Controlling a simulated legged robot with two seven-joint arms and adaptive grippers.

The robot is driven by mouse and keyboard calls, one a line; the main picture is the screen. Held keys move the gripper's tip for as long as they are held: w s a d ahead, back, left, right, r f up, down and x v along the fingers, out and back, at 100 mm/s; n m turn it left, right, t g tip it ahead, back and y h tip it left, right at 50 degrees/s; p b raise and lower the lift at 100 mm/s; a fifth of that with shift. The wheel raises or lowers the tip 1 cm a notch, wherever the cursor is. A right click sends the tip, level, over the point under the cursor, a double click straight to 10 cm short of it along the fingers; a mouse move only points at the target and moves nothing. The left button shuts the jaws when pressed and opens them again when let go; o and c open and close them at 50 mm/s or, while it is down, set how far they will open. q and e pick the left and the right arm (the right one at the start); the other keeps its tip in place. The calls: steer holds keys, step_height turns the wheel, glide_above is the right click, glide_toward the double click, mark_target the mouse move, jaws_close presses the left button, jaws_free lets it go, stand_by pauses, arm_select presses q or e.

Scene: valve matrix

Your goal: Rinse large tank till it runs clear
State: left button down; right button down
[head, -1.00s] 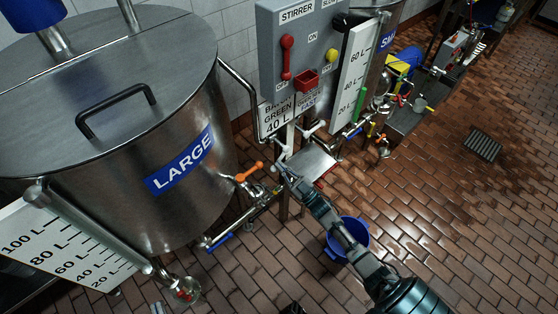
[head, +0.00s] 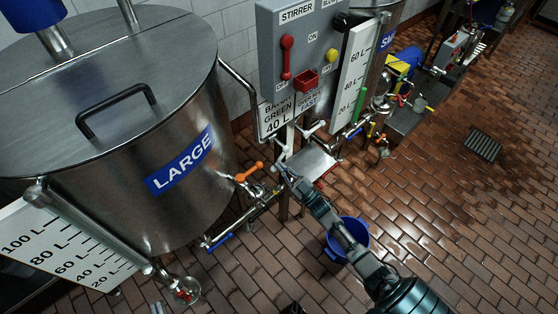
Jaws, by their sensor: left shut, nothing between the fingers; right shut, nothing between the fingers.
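The large steel tank (head: 120,130), with its blue LARGE label (head: 180,160) and closed lid, fills the left. A valve with an orange handle (head: 248,172) is on the pipe right of the tank. A blue-handled valve (head: 220,242) sits lower, and a red-handled fitting (head: 184,291) is under the tank's front. My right gripper (head: 283,176) is shut and empty, just right of the orange handle near the pipework; contact cannot be told. My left gripper (head: 157,307) barely shows at the bottom edge, shut. The water inside the tank is hidden.
A grey control panel (head: 272,50) with a red STIRRER lever (head: 287,57) hangs above the pipes. A blue bucket (head: 347,240) stands on the floor behind my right forearm. A floor drain (head: 483,146) lies in open, wet brick floor at the right.

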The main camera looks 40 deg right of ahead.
steer(key=shift+d+f, duration=0.15)
steer(key=shift+f, duration=0.15)
stand_by(0.6)
